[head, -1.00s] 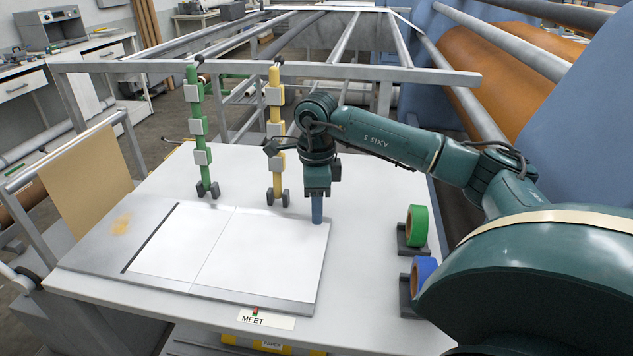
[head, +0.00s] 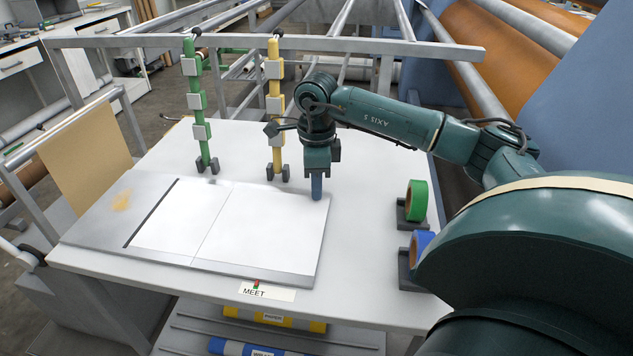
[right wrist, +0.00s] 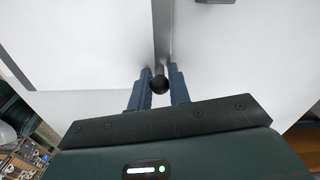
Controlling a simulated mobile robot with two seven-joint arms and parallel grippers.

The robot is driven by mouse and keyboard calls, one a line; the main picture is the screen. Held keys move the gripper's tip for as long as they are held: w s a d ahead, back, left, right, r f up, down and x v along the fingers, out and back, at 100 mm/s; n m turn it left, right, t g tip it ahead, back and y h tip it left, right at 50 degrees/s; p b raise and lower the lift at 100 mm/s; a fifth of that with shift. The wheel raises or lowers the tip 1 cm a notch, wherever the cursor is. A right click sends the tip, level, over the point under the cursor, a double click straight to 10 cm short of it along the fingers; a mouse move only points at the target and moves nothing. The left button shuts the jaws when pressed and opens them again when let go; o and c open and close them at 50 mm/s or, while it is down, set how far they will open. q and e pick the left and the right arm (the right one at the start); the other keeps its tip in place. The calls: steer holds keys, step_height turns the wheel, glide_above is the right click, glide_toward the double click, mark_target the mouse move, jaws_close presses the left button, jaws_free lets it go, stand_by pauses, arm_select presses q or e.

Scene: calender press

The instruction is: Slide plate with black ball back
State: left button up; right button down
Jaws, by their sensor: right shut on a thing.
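A flat grey plate (head: 110,225) lies on the white table, with white sheets (head: 215,222) on top of it and a dark strip along the left sheet. My right gripper (head: 317,190) points down at the plate's back right corner. In the right wrist view, the black ball (right wrist: 158,84) sits between the two blue fingers of my right gripper (right wrist: 158,88), which are shut on it. In the head view the ball is hidden by the fingers. My left gripper is not in view.
A green stand (head: 200,115) and a yellow stand (head: 275,105) stand behind the plate. A green tape roll (head: 416,200) and a blue tape roll (head: 420,243) sit in holders at the right. A MEET label (head: 266,292) is at the table's front edge.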

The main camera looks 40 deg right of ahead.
steer(key=shift+s+d, duration=0.1)
steer(key=shift+s+d+b, duration=0.45)
steer(key=shift+s+d, duration=0.75)
steer(key=shift+s, duration=0.25)
steer(key=shift+s+d, duration=0.35)
steer(key=shift+s, duration=0.1)
stand_by(0.3)
steer(key=c, duration=1.2)
jaws_free()
steer(key=shift+c, duration=0.2)
